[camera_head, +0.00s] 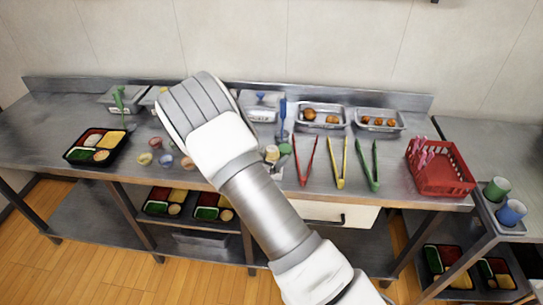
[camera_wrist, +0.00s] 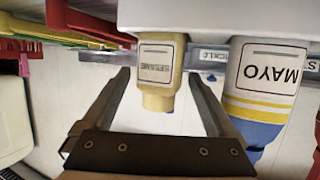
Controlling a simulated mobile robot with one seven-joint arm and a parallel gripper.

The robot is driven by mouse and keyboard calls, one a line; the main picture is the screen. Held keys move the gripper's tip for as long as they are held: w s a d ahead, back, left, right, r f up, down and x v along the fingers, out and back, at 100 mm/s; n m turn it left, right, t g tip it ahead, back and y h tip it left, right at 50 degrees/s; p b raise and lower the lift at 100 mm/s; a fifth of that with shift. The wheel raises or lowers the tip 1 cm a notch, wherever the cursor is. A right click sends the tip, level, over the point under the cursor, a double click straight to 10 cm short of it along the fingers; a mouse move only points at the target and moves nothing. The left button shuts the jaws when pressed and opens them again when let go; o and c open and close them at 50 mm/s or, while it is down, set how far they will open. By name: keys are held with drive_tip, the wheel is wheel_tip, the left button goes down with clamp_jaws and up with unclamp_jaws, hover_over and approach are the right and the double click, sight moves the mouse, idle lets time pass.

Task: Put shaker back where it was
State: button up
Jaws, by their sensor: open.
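A pale yellow shaker (camera_wrist: 156,68) with a small printed label, apparently reading sesame, appears upside down in the wrist view. My gripper (camera_wrist: 158,80) is open, with one finger on each side of the shaker. A visible gap separates the fingers from the shaker, and I see no grip on it. In the head view my arm covers that part of the counter and hides my gripper. A small cream-coloured container (camera_head: 272,153) shows just right of my arm there; I cannot tell whether it is the same shaker.
A white mayo bottle (camera_wrist: 268,72) with a blue end stands close beside the right finger. Red tongs (camera_head: 306,162), yellow tongs (camera_head: 338,165) and green tongs (camera_head: 368,168) lie right of my arm. A red basket (camera_head: 452,180) is farther right. A filled black bento tray (camera_head: 72,157) is at left.

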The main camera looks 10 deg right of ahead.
drive_tip(key=shift+r, duration=0.25)
drive_tip(key=v, duration=1.2)
drive_tip(key=a+r+n+g+y, duration=0.15)
drive_tip(key=a+r+y, duration=0.25)
drive_tip(key=r+y, duration=0.7)
drive_tip(key=s+d+r+n+g, duration=0.1)
drive_tip(key=s+r+n, duration=0.3)
drive_tip(key=s+r, duration=0.5)
drive_tip(key=s+d+r+n+g+h, duration=0.1)
drive_tip(key=s+d, duration=0.4)
drive_tip(key=s, duration=0.4)
drive_tip(key=s+d+r+n+g+h, duration=0.1)
drive_tip(key=s+d+r+g, duration=0.1)
drive_tip(key=s+d, duration=0.3)
drive_tip(key=s, duration=0.3)
drive_tip(key=shift+s+r+h+p, duration=0.2)
drive_tip(key=shift+s+h+p, duration=0.1)
drive_tip(key=shift+s, duration=0.1)
